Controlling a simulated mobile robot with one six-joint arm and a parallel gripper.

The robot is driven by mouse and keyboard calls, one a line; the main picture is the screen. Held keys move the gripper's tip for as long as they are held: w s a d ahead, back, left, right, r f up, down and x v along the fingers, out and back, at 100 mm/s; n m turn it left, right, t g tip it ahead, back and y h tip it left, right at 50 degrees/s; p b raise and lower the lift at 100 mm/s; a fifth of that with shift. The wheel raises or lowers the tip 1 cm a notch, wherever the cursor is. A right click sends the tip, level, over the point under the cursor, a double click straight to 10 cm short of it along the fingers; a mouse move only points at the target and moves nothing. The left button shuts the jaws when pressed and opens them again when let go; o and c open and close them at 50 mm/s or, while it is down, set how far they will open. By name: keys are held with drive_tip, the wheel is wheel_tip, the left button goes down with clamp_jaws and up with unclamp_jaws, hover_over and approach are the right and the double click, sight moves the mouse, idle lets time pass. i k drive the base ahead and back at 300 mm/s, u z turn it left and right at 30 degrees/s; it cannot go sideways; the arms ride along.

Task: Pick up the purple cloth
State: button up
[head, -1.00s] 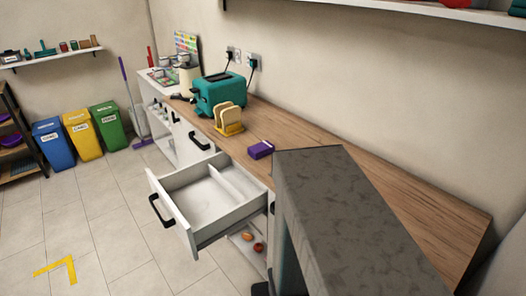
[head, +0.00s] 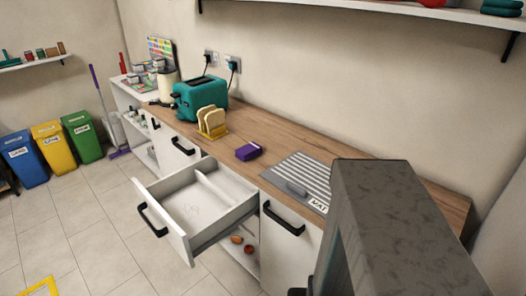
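The purple cloth (head: 248,152) lies as a small folded block on the wooden worktop (head: 275,146), right of the toast rack and behind the open drawer. It looks clear of other things. A large grey mottled block, which may be part of my arm, fills the lower right of the head view. My gripper's fingers do not show.
A white drawer (head: 189,243) stands pulled out below the cloth. A teal toaster (head: 201,98) and a yellow rack with toast (head: 212,122) stand to the left. A grey ribbed board (head: 306,172) lies to the right. Several bins stand at far left.

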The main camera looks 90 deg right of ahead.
sight(248, 151)
drive_tip(key=z, duration=1.05)
drive_tip(key=i, duration=0.55)
drive_tip(key=u, duration=0.1)
drive_tip(key=k, duration=0.6)
drive_tip(key=u, duration=0.05)
